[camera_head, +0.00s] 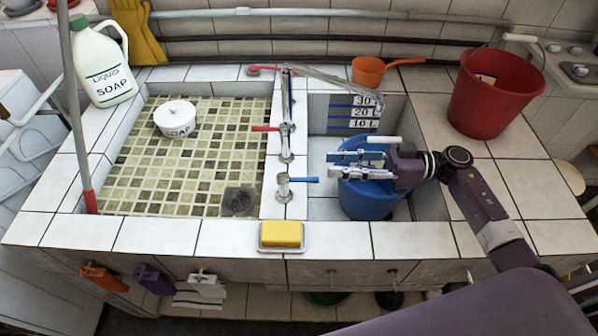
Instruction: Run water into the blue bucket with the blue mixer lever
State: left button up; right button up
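The blue bucket (368,199) stands in the right basin, its upper part partly hidden behind my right gripper. The blue mixer lever (305,180) sticks out to the right from a chrome valve on the divider between the basins. My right gripper (332,164) reaches in from the right over the bucket, its fingers pointing left toward the lever. The fingers look parted with a narrow gap, nothing visible between them. The tips are apart from the lever in the picture. The metal spout (335,82) extends right over the right basin; no water is visible. My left gripper is not in view.
A red lever (264,128) sits on the divider. A soap pot (176,119) is in the left tiled basin. Yellow soap (281,234) lies at the front edge. A red bucket (491,97), an orange dipper (369,71) and a soap jug (102,65) stand around the rim.

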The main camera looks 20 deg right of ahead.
jog(key=b, duration=0.6)
send_near(290, 180)
jog(key=shift+w+d+r, duration=0.1)
jog(key=shift+d, duration=0.45)
jog(key=x, duration=0.4)
jog(key=p+x, duration=0.1)
jog(key=x, duration=0.1)
jog(key=shift+a+f, duration=0.3)
jog(key=shift+w+a+f, duration=0.1)
jog(key=shift+w+a, duration=0.1)
jog(key=shift+a, duration=0.4)
grip_shut()
